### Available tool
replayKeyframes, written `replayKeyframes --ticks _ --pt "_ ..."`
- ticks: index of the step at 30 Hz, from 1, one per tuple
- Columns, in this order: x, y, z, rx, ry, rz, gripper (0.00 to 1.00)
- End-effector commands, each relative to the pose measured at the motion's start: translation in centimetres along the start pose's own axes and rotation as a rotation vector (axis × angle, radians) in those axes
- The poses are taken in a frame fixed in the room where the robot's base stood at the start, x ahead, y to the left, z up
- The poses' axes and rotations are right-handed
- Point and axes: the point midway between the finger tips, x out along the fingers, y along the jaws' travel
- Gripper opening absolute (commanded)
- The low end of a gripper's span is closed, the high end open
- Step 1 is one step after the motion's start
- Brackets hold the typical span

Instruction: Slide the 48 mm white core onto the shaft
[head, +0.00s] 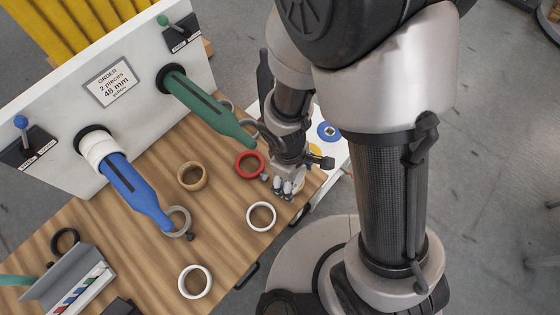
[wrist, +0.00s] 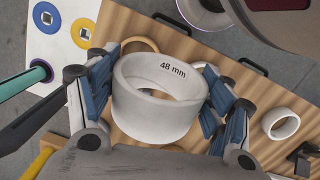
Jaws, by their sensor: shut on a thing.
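The white core (wrist: 160,95), marked 48 mm, sits between the blue finger pads of my gripper (wrist: 162,98) in the wrist view, with its round opening showing. In the head view my gripper (head: 288,186) is over the table's right part, and the core is mostly hidden there. A green shaft (head: 210,107) and a blue shaft (head: 135,187) stick out from the white panel (head: 60,115). A white ring (head: 99,148) is around the base of the blue shaft. The green shaft shows no white ring, and my gripper is apart from it, to its right.
On the wooden table (head: 225,235) lie a red ring (head: 249,164), a tan ring (head: 192,176), a grey ring with a knob (head: 177,221) and white rings (head: 261,216) (head: 195,281). An order sign (head: 110,82) reads 2 pieces, 48 mm. A grey holder (head: 72,278) stands front left.

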Motion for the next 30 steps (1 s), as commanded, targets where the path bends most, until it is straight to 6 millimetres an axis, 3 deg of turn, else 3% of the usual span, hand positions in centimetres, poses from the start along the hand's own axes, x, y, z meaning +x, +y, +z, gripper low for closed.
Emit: replayKeyframes --ticks 6,14,30 --pt "-2.0 0.2 -3.6 0.162 0.136 -0.005 0.5" --pt "-2.5 0.5 -5.3 0.192 0.156 -0.006 0.5" --pt "-3.0 1.5 -10.5 0.19 0.154 -0.006 0.5"
